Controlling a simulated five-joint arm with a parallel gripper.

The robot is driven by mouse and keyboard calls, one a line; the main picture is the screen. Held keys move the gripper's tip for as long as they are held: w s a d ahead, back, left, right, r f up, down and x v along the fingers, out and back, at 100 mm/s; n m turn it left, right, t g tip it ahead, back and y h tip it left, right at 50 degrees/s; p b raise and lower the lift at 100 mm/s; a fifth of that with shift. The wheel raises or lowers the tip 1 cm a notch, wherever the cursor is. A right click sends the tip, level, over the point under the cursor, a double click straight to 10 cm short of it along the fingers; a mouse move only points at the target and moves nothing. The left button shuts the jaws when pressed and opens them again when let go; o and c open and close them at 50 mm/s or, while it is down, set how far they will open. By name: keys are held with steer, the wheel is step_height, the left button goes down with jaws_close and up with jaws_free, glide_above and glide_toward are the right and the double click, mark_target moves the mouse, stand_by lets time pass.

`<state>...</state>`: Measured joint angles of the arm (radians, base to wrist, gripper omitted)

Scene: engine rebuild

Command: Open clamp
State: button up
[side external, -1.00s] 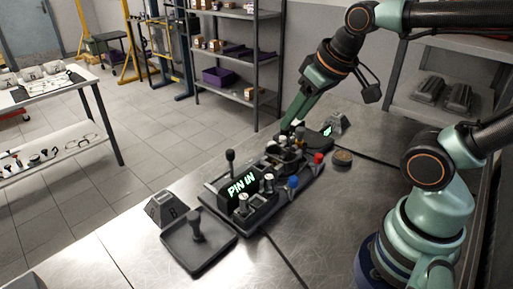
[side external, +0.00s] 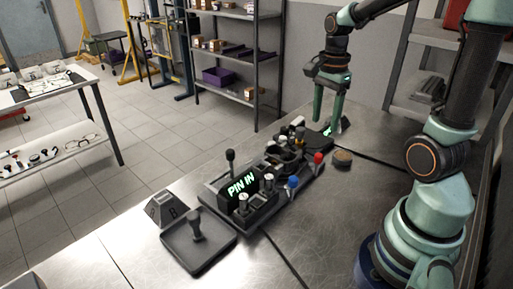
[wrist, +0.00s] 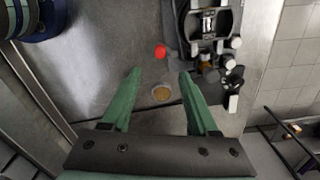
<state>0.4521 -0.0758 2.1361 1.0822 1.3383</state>
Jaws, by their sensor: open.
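My gripper (side external: 326,116) is open and empty above the far end of the dark fixture (side external: 262,212) on the metal bench. Its two green fingers (wrist: 161,73) are spread in the wrist view, with nothing between their tips. The red knob also shows in the wrist view (wrist: 160,51), just beyond the fingertips. I cannot tell the clamp for certain among the small dark parts in the fixture's middle.
A small brown round dish (side external: 343,158) stands right of the fixture. A dark tray (side external: 192,257) with an upright peg and a dark wedge-shaped block (side external: 164,208) stand at the near end.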

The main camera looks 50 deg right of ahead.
mark_target(319, 154)
step_height(319, 154, down, 11)
steer(key=shift+r, duration=0.2)
stand_by(0.3)
jaws_close()
